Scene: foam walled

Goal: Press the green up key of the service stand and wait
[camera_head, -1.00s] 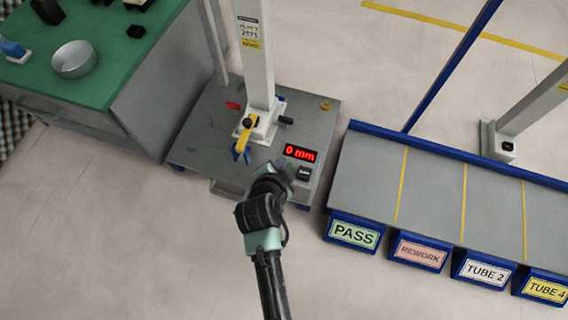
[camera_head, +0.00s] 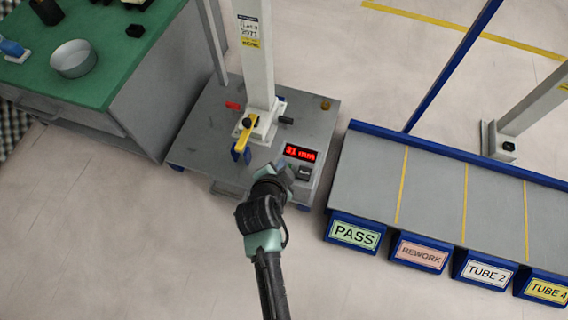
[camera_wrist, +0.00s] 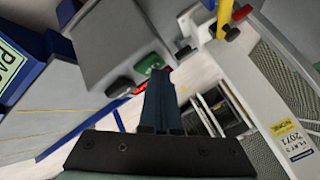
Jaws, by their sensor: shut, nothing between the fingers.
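The service stand is a grey base (camera_head: 208,128) with a white column (camera_head: 256,60) and a red display (camera_head: 300,153) reading 31 mm in the head view. The green up key (camera_wrist: 149,63) shows in the wrist view, right at my fingertips; the head view hides it behind my gripper (camera_head: 284,172). My gripper (camera_wrist: 160,72) is shut and empty, its tips overlapping the key's lower edge in the picture. Whether they touch it I cannot tell for sure. A black key (camera_head: 304,173) sits just right of my gripper in the head view.
A yellow lever (camera_head: 243,138) stands at the column's foot, left of my gripper. A green-topped bench (camera_head: 115,45) with a metal bowl (camera_head: 74,59) is at the left. A grey rack (camera_head: 375,180) with blue labelled bins is at the right.

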